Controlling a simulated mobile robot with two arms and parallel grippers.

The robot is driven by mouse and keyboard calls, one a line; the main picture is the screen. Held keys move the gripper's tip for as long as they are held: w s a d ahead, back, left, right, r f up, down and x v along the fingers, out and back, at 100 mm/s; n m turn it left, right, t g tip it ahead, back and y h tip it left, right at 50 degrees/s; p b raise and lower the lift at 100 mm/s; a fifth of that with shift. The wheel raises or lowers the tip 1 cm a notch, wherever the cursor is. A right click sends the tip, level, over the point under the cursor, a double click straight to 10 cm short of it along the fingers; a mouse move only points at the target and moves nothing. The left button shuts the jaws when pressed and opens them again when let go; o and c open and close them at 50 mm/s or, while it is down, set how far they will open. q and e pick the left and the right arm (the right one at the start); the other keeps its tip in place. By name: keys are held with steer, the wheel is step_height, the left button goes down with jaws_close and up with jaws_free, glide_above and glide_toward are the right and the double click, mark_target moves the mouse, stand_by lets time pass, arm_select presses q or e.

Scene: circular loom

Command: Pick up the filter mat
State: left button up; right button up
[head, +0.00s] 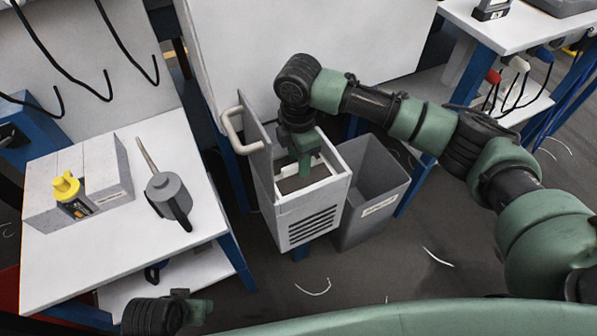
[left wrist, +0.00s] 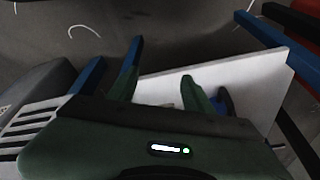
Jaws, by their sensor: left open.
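A light grey filter box (head: 312,210) with a slatted front stands open at the top, its handled lid (head: 257,150) raised on the left. My right gripper (head: 304,168) points down into the opening. A white strip, possibly part of the filter mat (head: 287,171), shows beside its fingers; I cannot tell whether they touch or grip it. Most of the box's inside is hidden by the gripper and the rim. My left gripper (head: 195,308) is low at the bottom left, away from the box. In the left wrist view its fingers (left wrist: 160,88) are apart, with nothing visibly held between them.
A grey bin (head: 372,190) stands right of the box. A white table (head: 120,240) at left holds a grey can with a spout (head: 168,195) and a yellow-topped item (head: 67,188) among grey blocks. White thread scraps (head: 315,288) lie on the dark floor.

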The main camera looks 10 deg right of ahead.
jaws_close()
steer(key=shift+r, duration=0.1)
